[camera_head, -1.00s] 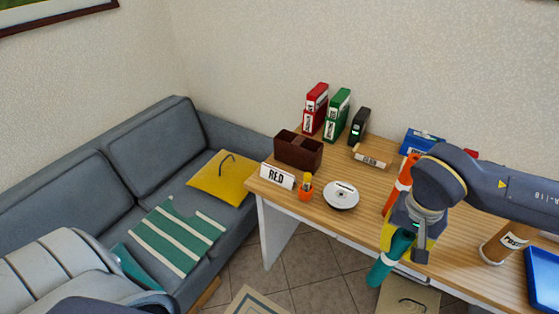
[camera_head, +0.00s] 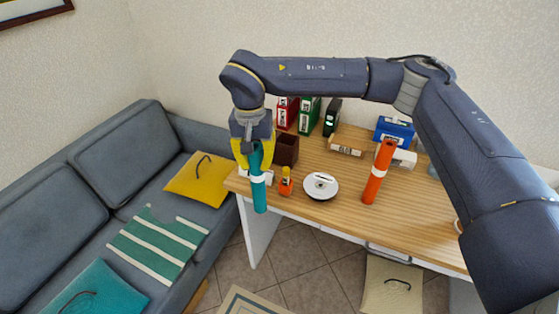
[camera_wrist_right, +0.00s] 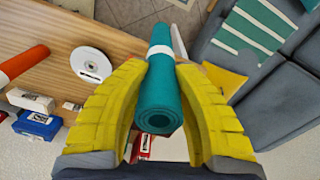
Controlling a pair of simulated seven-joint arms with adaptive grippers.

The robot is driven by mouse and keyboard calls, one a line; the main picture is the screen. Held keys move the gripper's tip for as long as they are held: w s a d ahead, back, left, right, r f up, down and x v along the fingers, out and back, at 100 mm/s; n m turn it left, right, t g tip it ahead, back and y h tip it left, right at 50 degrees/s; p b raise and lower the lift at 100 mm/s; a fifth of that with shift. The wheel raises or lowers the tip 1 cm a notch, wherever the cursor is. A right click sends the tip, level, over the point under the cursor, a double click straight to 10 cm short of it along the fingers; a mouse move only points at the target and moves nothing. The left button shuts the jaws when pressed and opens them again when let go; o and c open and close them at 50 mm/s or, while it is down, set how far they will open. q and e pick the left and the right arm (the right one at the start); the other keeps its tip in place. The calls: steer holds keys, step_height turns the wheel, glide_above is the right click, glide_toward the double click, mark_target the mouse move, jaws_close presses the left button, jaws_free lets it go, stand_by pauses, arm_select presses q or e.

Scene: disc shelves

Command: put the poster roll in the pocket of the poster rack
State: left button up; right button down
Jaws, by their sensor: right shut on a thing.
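My right gripper (camera_head: 253,150) is shut on a teal poster roll (camera_head: 260,193) with a white band. The roll hangs nearly upright at the desk's left front edge, in front of a dark brown box (camera_head: 287,150), which looks like the poster rack. The arm and gripper hide part of this box, and its pockets are mostly hidden. In the right wrist view the teal roll (camera_wrist_right: 160,100) lies between the yellow fingers. An orange-red roll (camera_head: 378,172) with a white band stands on the desk to the right. My left gripper is out of view.
Red and green cases (camera_head: 308,115) stand behind. A sofa (camera_head: 70,200) with a yellow bag (camera_head: 199,180) is left. My arm hides the right side.

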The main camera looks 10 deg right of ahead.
steer(key=w+d+r+n, duration=0.7)
steer(key=w+r+n, duration=0.3)
steer(key=n, duration=0.7)
steer(key=w+d+r+n, duration=0.75)
steer(key=w+n, duration=0.35)
steer(key=n, duration=0.6)
step_height(320, 180, down, 20)
steer(key=shift+a+r, duration=0.15)
steer(key=shift+r, duration=0.1)
steer(key=shift+f, duration=0.1)
steer(key=c, duration=1.2)
jaws_free()
